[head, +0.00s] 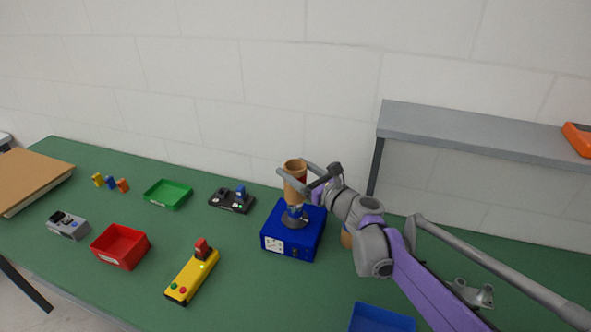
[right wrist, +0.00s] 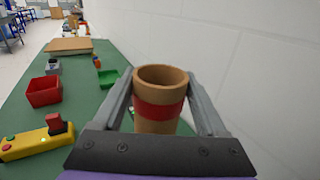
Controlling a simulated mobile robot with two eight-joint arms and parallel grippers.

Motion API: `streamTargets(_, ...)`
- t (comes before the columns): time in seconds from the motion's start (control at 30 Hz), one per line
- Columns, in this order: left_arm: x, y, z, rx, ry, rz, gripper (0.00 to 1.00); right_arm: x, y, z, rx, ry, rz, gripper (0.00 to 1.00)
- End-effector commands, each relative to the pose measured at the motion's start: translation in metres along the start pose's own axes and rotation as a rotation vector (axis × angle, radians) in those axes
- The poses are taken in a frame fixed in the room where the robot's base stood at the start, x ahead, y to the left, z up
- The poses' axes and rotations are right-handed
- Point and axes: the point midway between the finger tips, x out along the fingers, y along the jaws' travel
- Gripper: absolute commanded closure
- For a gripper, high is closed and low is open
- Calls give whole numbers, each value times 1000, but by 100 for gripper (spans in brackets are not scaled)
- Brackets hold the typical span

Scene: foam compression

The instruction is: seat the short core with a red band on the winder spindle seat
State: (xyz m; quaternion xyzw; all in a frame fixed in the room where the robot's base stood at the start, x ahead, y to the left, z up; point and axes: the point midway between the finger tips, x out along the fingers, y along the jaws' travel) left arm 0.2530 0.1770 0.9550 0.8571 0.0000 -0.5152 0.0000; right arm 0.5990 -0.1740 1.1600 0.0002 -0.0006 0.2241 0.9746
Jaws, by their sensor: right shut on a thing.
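The short core, a tan cardboard tube (right wrist: 160,78) with a red band (right wrist: 159,108), is held upright in my right gripper (right wrist: 160,95); the core also shows in the head view (head: 293,184). The fingers of my right gripper (head: 298,178) are shut on its sides. The winder is a blue box (head: 309,242) with a grey round base (head: 294,221) and spindle seat (head: 295,211) on top. The core is right above the spindle in the head view; whether its bottom touches the seat I cannot tell. My left gripper is not in view.
A second tan cylinder (head: 346,238) stands partly hidden behind my right arm. A yellow button box (head: 188,283), red bin (head: 121,247), green tray (head: 168,194) and black device (head: 232,201) lie to the left. A blue bin (head: 381,319) is at the front. A grey shelf (head: 470,128) stands right.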

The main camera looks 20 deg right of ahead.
Motion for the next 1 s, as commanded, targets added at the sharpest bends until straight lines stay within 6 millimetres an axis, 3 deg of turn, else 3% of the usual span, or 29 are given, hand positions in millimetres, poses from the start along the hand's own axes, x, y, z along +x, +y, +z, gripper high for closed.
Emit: streamTargets(1.0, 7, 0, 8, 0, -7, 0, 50, 0, 0, -14, 1, 0, 0, 80)
